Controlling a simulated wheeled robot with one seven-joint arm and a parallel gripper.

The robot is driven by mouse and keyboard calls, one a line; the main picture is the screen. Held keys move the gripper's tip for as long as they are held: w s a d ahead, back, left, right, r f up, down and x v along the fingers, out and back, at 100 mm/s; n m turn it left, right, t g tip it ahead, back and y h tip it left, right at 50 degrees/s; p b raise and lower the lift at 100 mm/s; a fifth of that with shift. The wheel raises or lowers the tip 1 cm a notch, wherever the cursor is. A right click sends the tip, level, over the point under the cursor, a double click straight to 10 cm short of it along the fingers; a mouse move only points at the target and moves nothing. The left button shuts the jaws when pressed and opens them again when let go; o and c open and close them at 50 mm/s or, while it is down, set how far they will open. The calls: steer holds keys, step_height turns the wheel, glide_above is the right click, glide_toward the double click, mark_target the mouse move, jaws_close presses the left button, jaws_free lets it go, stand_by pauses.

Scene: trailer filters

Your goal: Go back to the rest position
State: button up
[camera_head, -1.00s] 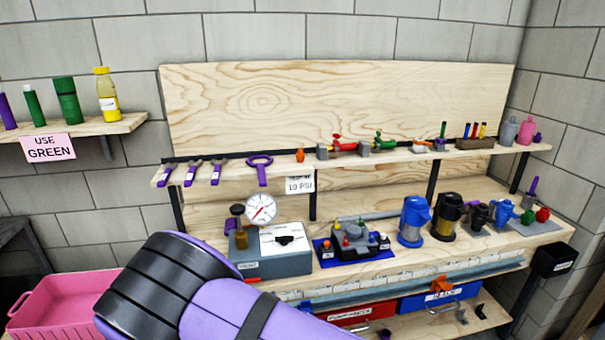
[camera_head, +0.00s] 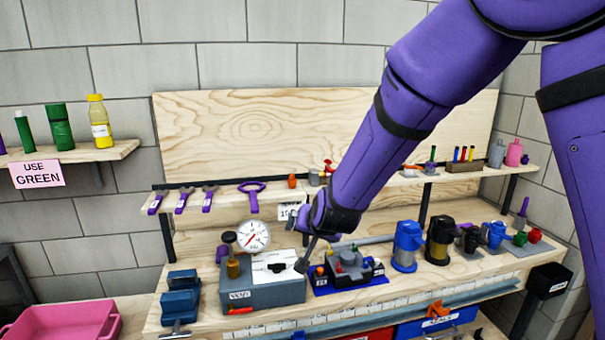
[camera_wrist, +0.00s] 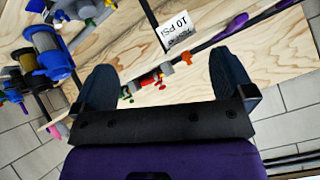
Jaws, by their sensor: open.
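My purple arm reaches in from the upper right of the head view and slants down to the left. My gripper (camera_head: 298,244) is at its lower end, in front of the bench, near the grey gauge box (camera_head: 262,292) and the dark fixture on the blue mat (camera_head: 348,290). Whether it touches either cannot be told from this view. In the wrist view my gripper (camera_wrist: 165,78) has its two dark fingers spread wide with nothing between them. The wrist view faces the shelf with small coloured valves (camera_wrist: 150,82) and the 10 PSI label (camera_wrist: 175,30).
A blue vise (camera_head: 180,298) stands at the bench's left front. Blue and dark filter housings (camera_head: 408,247) stand to the right. A pink bin (camera_head: 65,322) is at lower left. A shelf with bottles (camera_head: 100,152) hangs at left. The wooden backboard (camera_head: 240,130) is bare.

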steer(key=s+d+r+n+g, duration=0.1)
steer(key=s+d+r+g, duration=0.1)
steer(key=s+d+r, duration=1.25)
steer(key=s+d+r+g+h, duration=0.1)
steer(key=s+d, duration=0.6)
steer(key=s, duration=0.2)
steer(key=s+d+r+g+h, duration=0.1)
steer(key=s+d+r, duration=0.1)
steer(key=s+d, duration=0.4)
steer(key=s, duration=0.3)
steer(key=shift+s+d+n+h, duration=0.15)
steer(key=shift+d+n+h, duration=0.25)
